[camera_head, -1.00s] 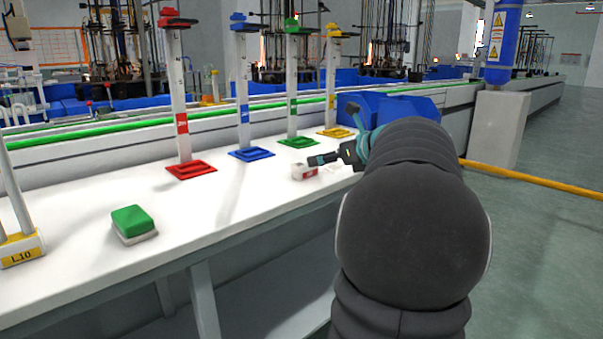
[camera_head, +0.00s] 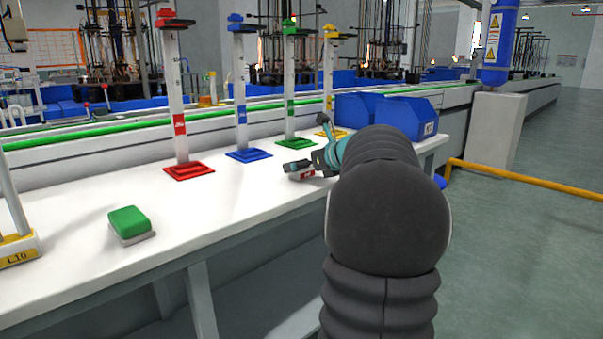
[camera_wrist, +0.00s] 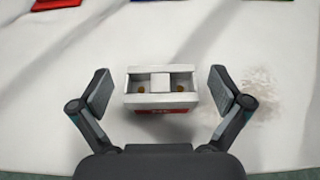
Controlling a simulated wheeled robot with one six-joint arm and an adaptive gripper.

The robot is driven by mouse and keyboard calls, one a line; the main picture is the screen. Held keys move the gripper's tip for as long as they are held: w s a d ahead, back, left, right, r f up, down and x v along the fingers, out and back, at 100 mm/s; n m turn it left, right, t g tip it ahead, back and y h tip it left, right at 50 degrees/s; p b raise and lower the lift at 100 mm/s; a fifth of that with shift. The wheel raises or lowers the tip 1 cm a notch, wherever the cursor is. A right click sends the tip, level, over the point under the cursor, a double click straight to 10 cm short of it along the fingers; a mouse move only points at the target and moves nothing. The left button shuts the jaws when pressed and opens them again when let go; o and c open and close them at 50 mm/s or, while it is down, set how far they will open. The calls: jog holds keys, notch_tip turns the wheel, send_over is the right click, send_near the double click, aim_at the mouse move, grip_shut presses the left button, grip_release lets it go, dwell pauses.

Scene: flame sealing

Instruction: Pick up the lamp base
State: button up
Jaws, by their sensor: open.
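The lamp base, a small white block with a red front, stands on the white table. In the wrist view the lamp base (camera_wrist: 161,88) shows an open top with two recesses, each with a small brass-coloured dot. My gripper (camera_wrist: 161,92) is open, with one finger to the left and one to the right of the lamp base. A gap shows on each side, so neither finger touches it. In the head view my gripper (camera_head: 300,168) is over the lamp base (camera_head: 307,175), which is partly hidden behind it.
Red (camera_head: 189,171), blue (camera_head: 250,155) and green (camera_head: 296,143) stands with tall posts line the table's back. A green-topped block (camera_head: 129,222) lies at left. Blue bins (camera_head: 405,118) are behind my arm. The table front between block and gripper is clear.

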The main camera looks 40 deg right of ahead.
jog(key=c, duration=1.3)
jog(key=shift+c, duration=0.2)
jog(key=shift+r, duration=0.1)
